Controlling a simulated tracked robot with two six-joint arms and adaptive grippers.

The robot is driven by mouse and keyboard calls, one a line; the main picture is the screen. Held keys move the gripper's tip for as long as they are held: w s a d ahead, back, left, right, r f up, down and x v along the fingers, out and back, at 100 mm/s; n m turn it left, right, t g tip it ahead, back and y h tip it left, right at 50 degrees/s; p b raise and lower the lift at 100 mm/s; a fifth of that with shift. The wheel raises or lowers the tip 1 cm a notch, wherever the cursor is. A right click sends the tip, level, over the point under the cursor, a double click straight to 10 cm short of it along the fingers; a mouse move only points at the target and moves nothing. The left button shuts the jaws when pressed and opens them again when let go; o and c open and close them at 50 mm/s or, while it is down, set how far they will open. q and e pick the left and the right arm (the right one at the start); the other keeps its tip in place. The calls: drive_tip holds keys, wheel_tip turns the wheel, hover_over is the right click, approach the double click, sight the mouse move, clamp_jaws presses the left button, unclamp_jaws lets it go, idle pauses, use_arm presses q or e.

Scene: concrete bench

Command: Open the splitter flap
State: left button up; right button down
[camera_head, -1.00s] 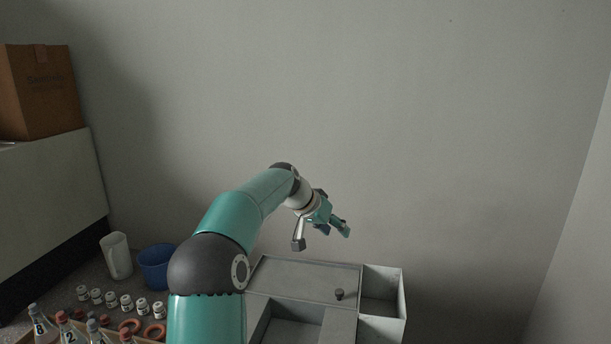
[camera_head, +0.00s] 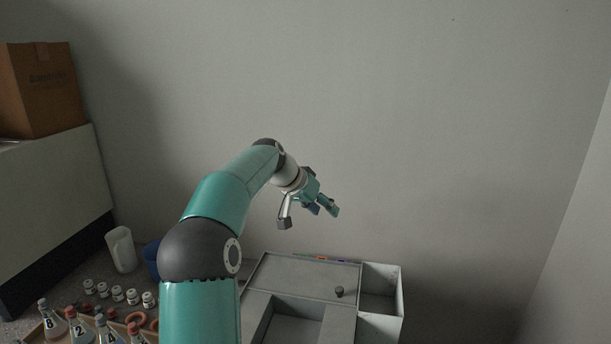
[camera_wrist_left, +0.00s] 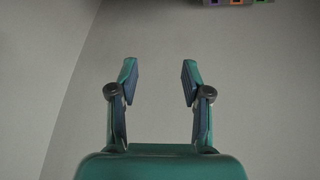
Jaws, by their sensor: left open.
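A grey splitter box (camera_head: 402,310) stands at the bottom centre of the head view. Its flat grey panel (camera_head: 300,277), seemingly the flap, lies level and closed, with a small dark knob (camera_head: 339,291) near its right side. My left gripper (camera_head: 309,215) is open and empty, in the air above and behind the panel, apart from it. In the left wrist view, the fingers (camera_wrist_left: 159,75) stand apart with only plain grey surface between them. The knob is not in that view. My right gripper is in neither view.
A coloured strip (camera_head: 320,258) lies along the box's back edge. Left of my arm are a white cup (camera_head: 120,249), a partly hidden blue cup (camera_head: 152,261), small white jars (camera_head: 117,293) and numbered flasks (camera_head: 78,327). The right side is clear up to the wall.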

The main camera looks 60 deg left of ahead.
use_arm(q)
drive_tip(key=s+a+r, duration=0.1)
drive_tip(key=s+r, duration=0.3)
drive_tip(key=r, duration=0.4)
drive_tip(key=shift+a, duration=0.25)
idle(0.4)
drive_tip(key=v, duration=0.7)
idle(0.4)
drive_tip(key=shift+r, duration=0.1)
idle(0.3)
